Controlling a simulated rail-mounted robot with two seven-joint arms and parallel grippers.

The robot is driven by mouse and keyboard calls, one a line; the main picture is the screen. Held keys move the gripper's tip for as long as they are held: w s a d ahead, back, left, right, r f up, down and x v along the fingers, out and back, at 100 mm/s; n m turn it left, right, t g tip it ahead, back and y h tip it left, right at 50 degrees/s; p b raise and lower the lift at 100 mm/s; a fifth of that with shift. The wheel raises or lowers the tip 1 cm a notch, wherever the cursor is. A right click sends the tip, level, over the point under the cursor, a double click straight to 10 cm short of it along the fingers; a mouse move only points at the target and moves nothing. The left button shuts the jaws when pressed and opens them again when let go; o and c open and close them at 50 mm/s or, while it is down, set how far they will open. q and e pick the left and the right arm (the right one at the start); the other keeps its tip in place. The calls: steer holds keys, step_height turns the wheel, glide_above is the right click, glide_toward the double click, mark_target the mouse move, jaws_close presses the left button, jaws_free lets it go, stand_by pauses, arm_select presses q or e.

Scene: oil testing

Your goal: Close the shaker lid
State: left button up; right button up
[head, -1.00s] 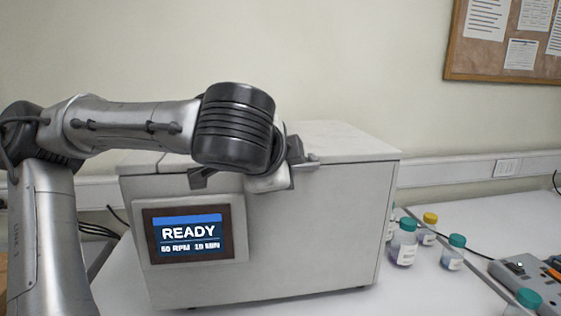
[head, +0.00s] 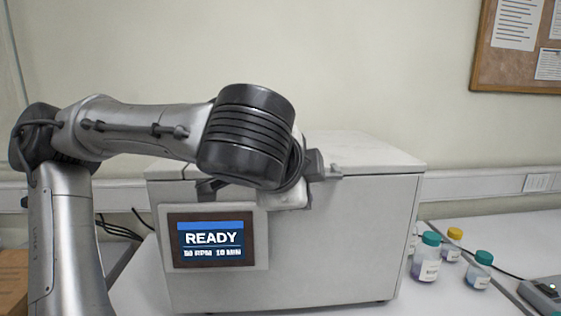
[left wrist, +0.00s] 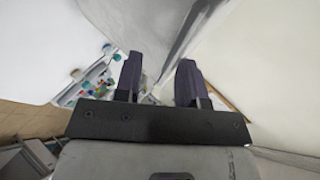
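The shaker is a pale grey box (head: 350,240) with a screen (head: 212,240) reading READY on its front. Its white lid (head: 375,153) lies flat across the top, level with the upper edge as far as I can see; my arm hides part of the front edge. My left gripper (head: 328,172) is at the top front edge of the shaker, right of the middle, partly hidden behind my wrist. In the left wrist view its two dark fingers (left wrist: 158,82) stand apart with nothing clearly held between them. Contact with the lid cannot be told. My right gripper is not in view.
Several capped bottles (head: 428,258) stand on the white table to the right of the shaker. A grey device (head: 543,292) with a cable lies at the far right. A cork board (head: 520,50) hangs on the wall. Cables (head: 115,228) run behind the shaker's left side.

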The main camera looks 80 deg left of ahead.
arm_select(q)
steer(key=v, duration=1)
steer(key=shift+a+r, duration=0.1)
steer(key=shift+r, duration=0.05)
